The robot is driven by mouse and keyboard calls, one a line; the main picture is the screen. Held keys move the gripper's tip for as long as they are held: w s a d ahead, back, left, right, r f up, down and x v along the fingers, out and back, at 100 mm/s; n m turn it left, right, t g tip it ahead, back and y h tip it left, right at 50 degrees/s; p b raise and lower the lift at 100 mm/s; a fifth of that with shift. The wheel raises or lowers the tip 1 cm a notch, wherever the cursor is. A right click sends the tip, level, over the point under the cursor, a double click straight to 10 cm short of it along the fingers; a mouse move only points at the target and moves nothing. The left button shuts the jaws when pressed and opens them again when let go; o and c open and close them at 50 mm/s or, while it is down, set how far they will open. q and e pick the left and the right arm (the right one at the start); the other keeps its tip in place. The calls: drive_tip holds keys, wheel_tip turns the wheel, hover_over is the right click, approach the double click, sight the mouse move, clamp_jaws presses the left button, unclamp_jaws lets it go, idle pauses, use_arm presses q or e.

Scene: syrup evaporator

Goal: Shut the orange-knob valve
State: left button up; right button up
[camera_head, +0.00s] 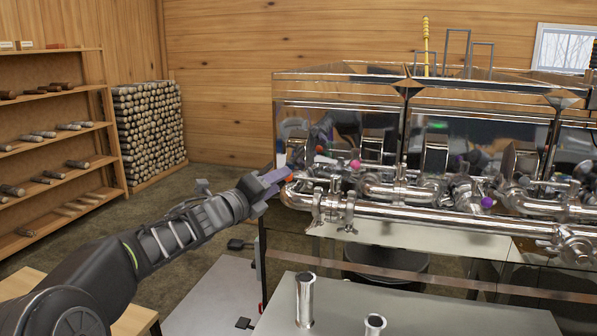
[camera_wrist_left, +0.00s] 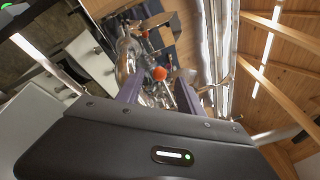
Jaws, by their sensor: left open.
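The orange knob (camera_head: 288,179) of the valve shows at the left end of the shiny pipework in the head view, partly hidden by my left gripper (camera_head: 278,177). In the left wrist view the round orange knob (camera_wrist_left: 159,73) lies between the two purple fingers of the left gripper (camera_wrist_left: 159,90). The fingers are apart, one on each side of the knob in that picture. I cannot tell whether either finger touches it. The valve's handle angle is not clear. My right gripper is not in view.
A pink knob (camera_head: 355,164) and a purple knob (camera_head: 487,202) sit further right along the pipes. The steel evaporator pan (camera_head: 340,90) stands behind. A grey table (camera_head: 420,310) with upright metal tubes (camera_head: 305,300) is in front. Shelves and stacked logs (camera_head: 150,130) are far left.

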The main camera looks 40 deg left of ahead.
sight(311, 179)
use_arm(q)
drive_tip(key=shift+w+a+p, duration=0.2)
drive_tip(key=shift+w+p, duration=0.65)
drive_tip(key=shift+w, duration=3.1)
clamp_jaws()
